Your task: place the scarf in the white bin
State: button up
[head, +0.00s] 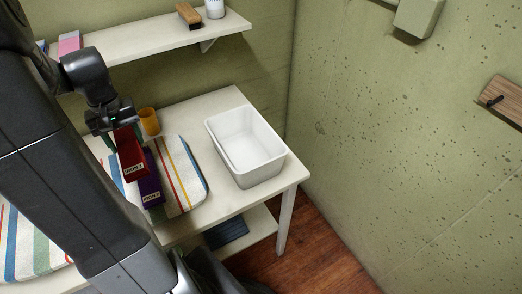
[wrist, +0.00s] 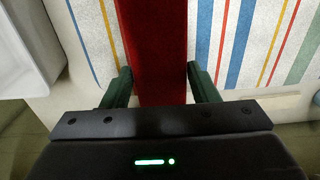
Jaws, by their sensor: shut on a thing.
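My gripper (wrist: 158,76) is shut on a dark red scarf (head: 131,154), which hangs below it as a flat strip with a white label whose text is too small to read. The scarf also shows between the green fingers in the wrist view (wrist: 157,40). The white bin (head: 261,180) stands on the table to the right of the gripper and looks empty. Part of what looks like the bin shows at the upper left of the wrist view (wrist: 32,45).
A purple item (head: 150,186) with a similar label lies behind the scarf on a striped cloth (head: 188,180). An orange cup (head: 149,122) stands close to the gripper. A wall shelf (head: 150,38) holds small objects above. The table (head: 215,208) is bare between cloth and bin.

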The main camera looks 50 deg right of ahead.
aim_at(246, 158)
jog(key=k+l, duration=0.1)
jog(key=l, duration=0.25)
jog(key=k+l, duration=0.1)
jog(key=l, duration=0.25)
jog(key=k+l, duration=0.1)
jog(key=l, duration=0.65)
jog(key=k, duration=0.05)
